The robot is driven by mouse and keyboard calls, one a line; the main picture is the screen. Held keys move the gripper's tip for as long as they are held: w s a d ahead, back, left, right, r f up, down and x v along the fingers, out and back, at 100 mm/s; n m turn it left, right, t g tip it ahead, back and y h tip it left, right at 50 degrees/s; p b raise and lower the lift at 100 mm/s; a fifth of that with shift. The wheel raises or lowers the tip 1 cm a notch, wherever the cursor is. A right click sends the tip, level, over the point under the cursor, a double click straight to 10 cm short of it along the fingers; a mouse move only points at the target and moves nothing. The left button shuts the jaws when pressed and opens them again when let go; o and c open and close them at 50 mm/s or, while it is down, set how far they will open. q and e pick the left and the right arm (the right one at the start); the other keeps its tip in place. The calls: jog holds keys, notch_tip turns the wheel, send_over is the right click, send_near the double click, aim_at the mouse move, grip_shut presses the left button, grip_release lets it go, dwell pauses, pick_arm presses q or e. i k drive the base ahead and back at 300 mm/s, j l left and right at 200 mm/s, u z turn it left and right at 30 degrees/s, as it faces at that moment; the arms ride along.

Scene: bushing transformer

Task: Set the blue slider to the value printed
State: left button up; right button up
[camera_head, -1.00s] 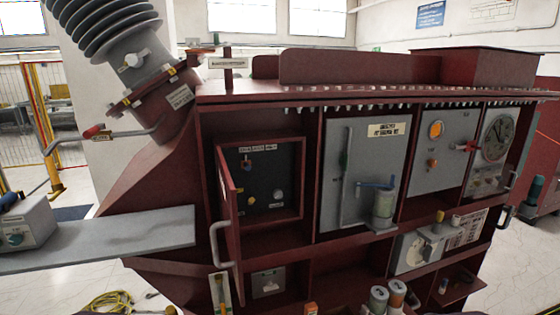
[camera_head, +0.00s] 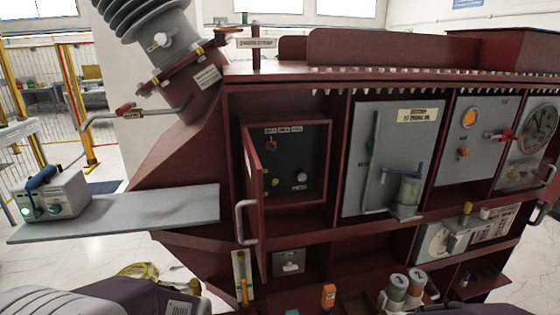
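The dark red transformer cabinet (camera_head: 310,72) fills the middle and right of the head view. A blue lever (camera_head: 388,171) sits across a grey panel, above a pale cylinder (camera_head: 409,190). Beside it is a tall vertical bar or slot (camera_head: 371,165) with a small dark piece on it. An open compartment holds a black panel (camera_head: 296,165) with a small orange-and-blue part (camera_head: 270,147) at its upper left. I cannot tell which blue part is the slider. The printed labels are too small to read. Neither of my grippers is clearly visible.
The compartment's red door (camera_head: 252,195) stands open toward me with a grey handle. A grey shelf (camera_head: 150,208) juts left, carrying a box with a blue handle (camera_head: 52,192). Two numbered cylinders (camera_head: 397,288) stand at the bottom. Yellow fencing (camera_head: 85,110) stands behind on the left.

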aim_at(271, 146)
jog(key=u, duration=0.7)
jog(key=k+j+u, duration=0.1)
jog(key=u, duration=0.6)
jog(key=j+u, duration=0.15)
jog(key=u, duration=0.55)
jog(key=j+u, duration=0.1)
jog(key=u, duration=0.6)
jog(key=j+u, duration=0.15)
jog(key=u, duration=0.55)
jog(key=j+u, duration=0.15)
jog(key=u, duration=1.25)
jog(key=i+j+u, duration=0.1)
jog(key=u, duration=0.6)
jog(key=z, duration=5.5)
